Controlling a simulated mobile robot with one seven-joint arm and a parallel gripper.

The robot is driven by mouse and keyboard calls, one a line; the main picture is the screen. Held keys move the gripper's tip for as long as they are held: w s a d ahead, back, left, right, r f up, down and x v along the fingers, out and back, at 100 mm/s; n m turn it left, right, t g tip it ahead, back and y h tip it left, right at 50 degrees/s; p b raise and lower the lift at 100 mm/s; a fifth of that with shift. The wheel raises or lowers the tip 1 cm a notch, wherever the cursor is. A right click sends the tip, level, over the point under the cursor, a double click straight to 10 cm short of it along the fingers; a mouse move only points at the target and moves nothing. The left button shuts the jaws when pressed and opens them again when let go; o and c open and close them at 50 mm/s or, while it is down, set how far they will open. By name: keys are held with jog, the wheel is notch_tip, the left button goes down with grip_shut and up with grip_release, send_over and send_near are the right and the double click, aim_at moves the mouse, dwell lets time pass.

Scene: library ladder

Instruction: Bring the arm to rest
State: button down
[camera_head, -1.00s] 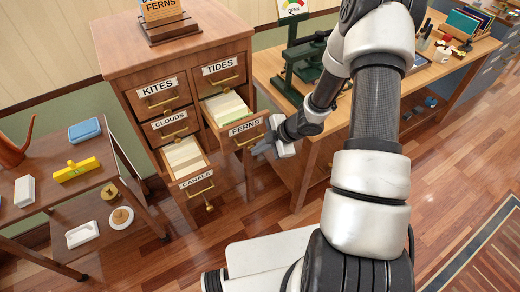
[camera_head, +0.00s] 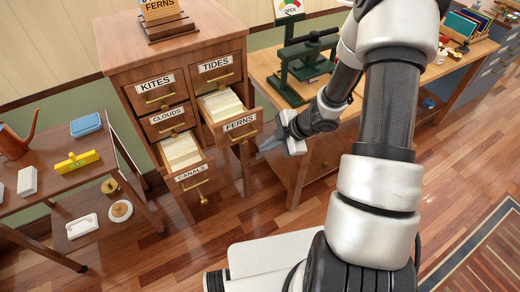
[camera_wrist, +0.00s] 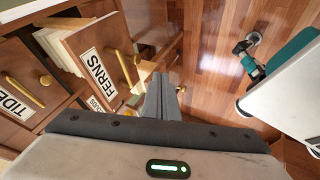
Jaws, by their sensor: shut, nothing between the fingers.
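My gripper (camera_head: 268,143) is shut and empty in the head view, just right of the open FERNS drawer (camera_head: 239,125), with a small gap between them. In the wrist view its grey fingers (camera_wrist: 161,98) lie together and point past the FERNS drawer front (camera_wrist: 98,62) over the floor. My arm reaches up and bends back down at the right of the head view. The wooden card cabinet (camera_head: 172,57) stands to the left, with the CANALS drawer (camera_head: 190,173) also pulled out. Both open drawers hold cards.
A workbench (camera_head: 268,68) with a dark green press (camera_head: 305,62) stands just behind and right of my gripper. A low side table (camera_head: 40,187) at left carries a yellow level (camera_head: 76,162) and a blue box (camera_head: 86,124). The wooden floor (camera_head: 260,205) in front is clear.

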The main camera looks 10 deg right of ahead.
jog(key=shift+v, duration=1.9)
jog(key=w+d+r+m+t+h, duration=0.1)
jog(key=d+r+m+h, duration=0.2)
jog(key=r, duration=0.5)
jog(key=w+d+r+m+t+h+p, duration=0.1)
jog(key=d+r+m+t+h, duration=0.15)
jog(key=r, duration=0.45)
jog(key=w+d+r+m+t+h, duration=0.1)
jog(key=d+r+m+h, duration=0.25)
jog(key=r, duration=0.45)
jog(key=s+a+r+m+g, duration=0.2)
jog(key=s+r+m, duration=0.55)
jog(key=s, duration=0.35)
jog(key=s+a+r+m+g+y+p, duration=0.1)
jog(key=s+a+r+m+y, duration=0.1)
jog(key=s+a, duration=0.7)
jog(key=s+m+y, duration=0.1)
jog(key=s, duration=0.2)
